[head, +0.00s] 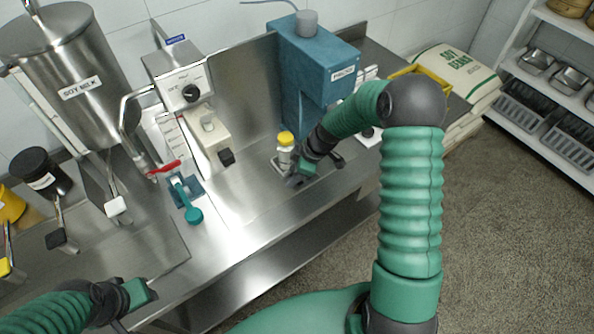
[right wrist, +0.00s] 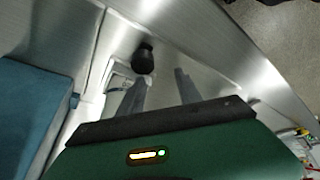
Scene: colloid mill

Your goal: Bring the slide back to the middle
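A slide with a black knob (right wrist: 143,58) and a pale plate (right wrist: 118,80) shows on the steel counter in the right wrist view. In the head view a yellow-capped bottle (head: 285,150) stands at this spot, in front of the blue machine (head: 305,75). My right gripper (head: 297,178) is low over the counter beside the bottle and partly hides the slide. In the right wrist view its two fingers (right wrist: 160,88) are apart with nothing between them, and the knob is beyond the left fingertip. My left gripper (head: 145,290) is at the lower left, over the counter edge; its fingers are unclear.
The soy milk tank (head: 75,75), a grey control box (head: 190,90) and a teal-handled lever (head: 187,198) stand to the left. A bean sack (head: 455,75) and yellow crate lie to the right. The counter's front strip (head: 235,230) is clear.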

